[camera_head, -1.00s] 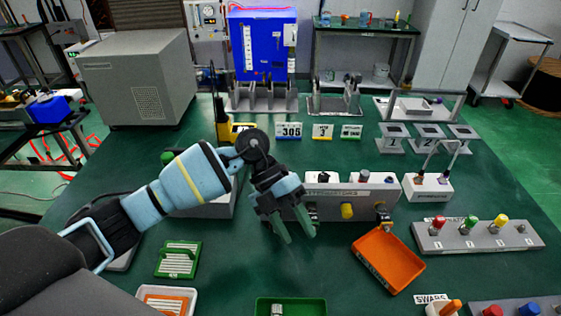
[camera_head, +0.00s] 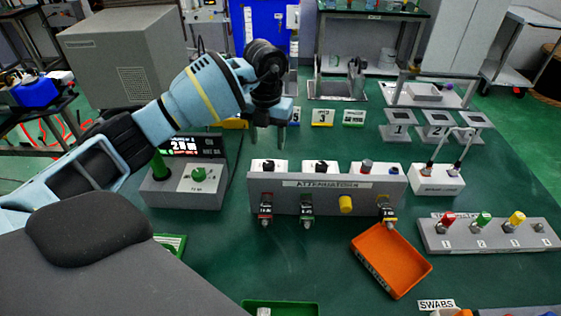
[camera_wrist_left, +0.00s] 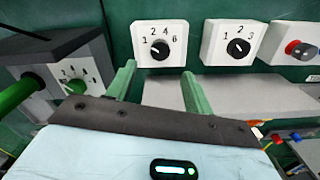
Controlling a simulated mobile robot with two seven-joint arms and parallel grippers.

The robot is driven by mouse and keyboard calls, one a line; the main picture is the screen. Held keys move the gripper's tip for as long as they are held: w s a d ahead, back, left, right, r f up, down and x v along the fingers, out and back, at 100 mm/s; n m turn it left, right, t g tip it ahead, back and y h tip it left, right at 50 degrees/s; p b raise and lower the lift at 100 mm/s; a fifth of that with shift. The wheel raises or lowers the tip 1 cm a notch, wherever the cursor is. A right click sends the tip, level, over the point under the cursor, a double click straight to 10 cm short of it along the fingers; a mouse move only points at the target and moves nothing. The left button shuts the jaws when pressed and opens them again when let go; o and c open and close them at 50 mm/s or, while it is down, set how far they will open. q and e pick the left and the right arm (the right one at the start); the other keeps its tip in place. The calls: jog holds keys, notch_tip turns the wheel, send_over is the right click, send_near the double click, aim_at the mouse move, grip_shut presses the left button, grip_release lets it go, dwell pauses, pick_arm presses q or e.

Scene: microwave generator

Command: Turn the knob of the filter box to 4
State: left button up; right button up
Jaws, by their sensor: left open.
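I cannot read a filter label on any box. A white box (camera_head: 268,166) with a black knob stands behind the left end of the attenuator panel. In the left wrist view this white box (camera_wrist_left: 143,29) has a dial marked 1, 2, 4, 6 around its black knob (camera_wrist_left: 160,50); the pointer's setting is unclear. A second white box (camera_head: 322,167) beside it has a dial marked 1, 2, 3. A grey box (camera_head: 165,197) with a green knob (camera_head: 198,174) also has a numbered dial. My left gripper (camera_head: 267,136) is open and empty, above and behind the first white box.
The grey attenuator panel (camera_head: 328,196) carries several hanging connectors. A red-knobbed unit (camera_head: 367,168) is at its right, with an orange tray (camera_head: 390,262) in front. A connector rack (camera_head: 485,234) is farther right. Small sign cards (camera_head: 322,117) stand behind the gripper.

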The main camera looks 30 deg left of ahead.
aim_at(268, 164)
pick_arm(q)
jog(key=shift+s+f, duration=0.15)
jog(key=shift+f, duration=3.7)
jog(key=c, duration=1)
